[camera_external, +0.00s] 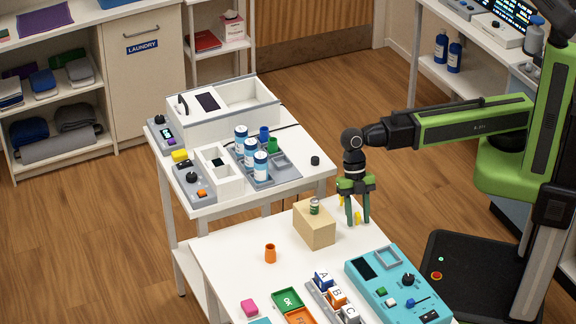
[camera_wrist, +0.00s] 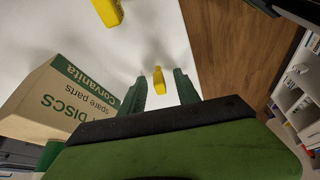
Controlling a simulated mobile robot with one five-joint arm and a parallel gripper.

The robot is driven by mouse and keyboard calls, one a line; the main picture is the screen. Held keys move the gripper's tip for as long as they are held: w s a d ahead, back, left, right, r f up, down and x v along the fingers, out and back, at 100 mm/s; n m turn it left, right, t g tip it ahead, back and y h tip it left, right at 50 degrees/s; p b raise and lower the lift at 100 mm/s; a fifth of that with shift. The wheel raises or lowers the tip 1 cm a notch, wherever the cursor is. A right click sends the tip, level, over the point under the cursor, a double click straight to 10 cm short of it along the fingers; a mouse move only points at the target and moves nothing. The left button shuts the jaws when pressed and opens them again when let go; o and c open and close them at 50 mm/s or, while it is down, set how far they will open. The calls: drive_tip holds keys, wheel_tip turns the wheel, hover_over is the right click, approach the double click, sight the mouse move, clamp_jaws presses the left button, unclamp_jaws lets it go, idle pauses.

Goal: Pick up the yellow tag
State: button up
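A small yellow piece, which looks like the yellow tag (camera_wrist: 159,80), shows between my fingertips in the wrist view, over the white table. A second yellow piece (camera_wrist: 107,12) is cut by the top edge of that view. I cannot tell for sure which one is the tag. My gripper (camera_wrist: 160,90) is open, its two green fingers on either side of the first piece with gaps. In the external view my gripper (camera_external: 357,217) points down at the table's right edge, right of a cardboard box. Yellow shows there beside the fingers, partly hidden.
The cardboard box (camera_external: 314,227) stands close left of my gripper, with a small green can (camera_external: 314,206) on top. An orange cup (camera_external: 270,253) is further left. A teal control panel (camera_external: 398,285) and lettered blocks (camera_external: 336,298) are in front. Wooden floor lies beyond the table edge.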

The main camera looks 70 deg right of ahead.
sight(358, 214)
drive_tip(key=shift+r, duration=0.1)
clamp_jaws()
drive_tip(key=shift+r+p, duration=0.45)
wheel_tip(358, 214, up, 4)
drive_tip(key=p, duration=0.3)
drive_tip(key=shift+f+p, duration=0.15)
drive_tip(key=shift+p, duration=0.2)
drive_tip(key=w+d+r+p, duration=0.2)
drive_tip(key=d+r+p, duration=0.4)
drive_tip(key=d, duration=0.5)
drive_tip(key=shift+d+r, duration=0.2)
drive_tip(key=shift+d, duration=0.05)
